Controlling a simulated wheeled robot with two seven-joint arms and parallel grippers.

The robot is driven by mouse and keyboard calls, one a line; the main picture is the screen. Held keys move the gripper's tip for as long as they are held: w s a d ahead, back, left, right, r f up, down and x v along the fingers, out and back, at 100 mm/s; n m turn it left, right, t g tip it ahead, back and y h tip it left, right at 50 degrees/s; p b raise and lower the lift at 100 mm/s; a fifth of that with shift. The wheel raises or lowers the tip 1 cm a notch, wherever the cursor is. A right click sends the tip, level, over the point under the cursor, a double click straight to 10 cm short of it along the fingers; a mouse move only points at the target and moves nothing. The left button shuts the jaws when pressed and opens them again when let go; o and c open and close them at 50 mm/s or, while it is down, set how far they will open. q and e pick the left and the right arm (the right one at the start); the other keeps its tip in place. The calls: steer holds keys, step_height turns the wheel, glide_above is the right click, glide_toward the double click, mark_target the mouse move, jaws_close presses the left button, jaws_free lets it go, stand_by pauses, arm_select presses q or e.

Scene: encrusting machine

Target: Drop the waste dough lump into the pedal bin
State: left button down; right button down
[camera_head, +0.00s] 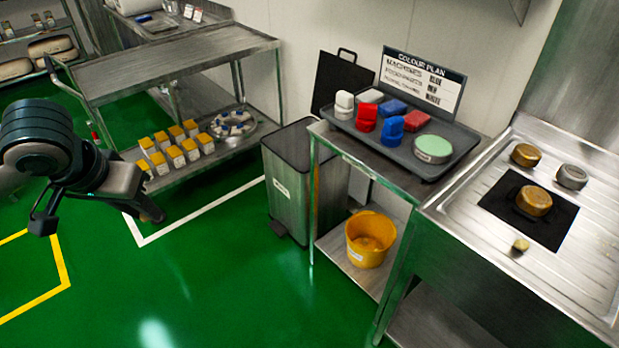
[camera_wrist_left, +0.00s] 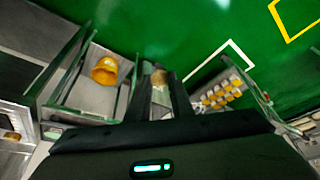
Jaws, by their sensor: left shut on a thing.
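My left gripper (camera_head: 146,207) is at the left of the head view, over the green floor and left of the bin. It is shut on the waste dough lump, a small tan piece (camera_wrist_left: 160,76) between its fingertips in the left wrist view. The pedal bin (camera_head: 292,193) is a tall grey metal box with a dark top and a white label, standing on the floor left of the steel table. I cannot tell for sure whether its lid is open. The gripper is apart from the bin. My right gripper is not in view.
A steel table (camera_head: 340,150) holds a tray with red, blue and white items; a yellow bucket (camera_head: 371,240) sits on its lower shelf. A steel trolley (camera_head: 180,62) with several yellow-topped containers stands behind the gripper. A small yellowish lump (camera_head: 521,244) lies on the right counter.

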arm_select(q)
steer(key=shift+d+f, duration=0.1)
steer(key=shift+f, duration=0.05)
steer(key=d+f, duration=0.3)
steer(key=f, duration=0.3)
steer(key=w+d+f, duration=0.1)
steer(key=d+f, duration=0.2)
steer(key=f, duration=0.4)
steer(key=w+d+f+n, duration=0.1)
steer(key=d+f, duration=0.2)
steer(key=f, duration=0.3)
steer(key=shift+w+f, duration=0.2)
steer(key=shift+w, duration=0.05)
steer(key=shift+d, duration=0.1)
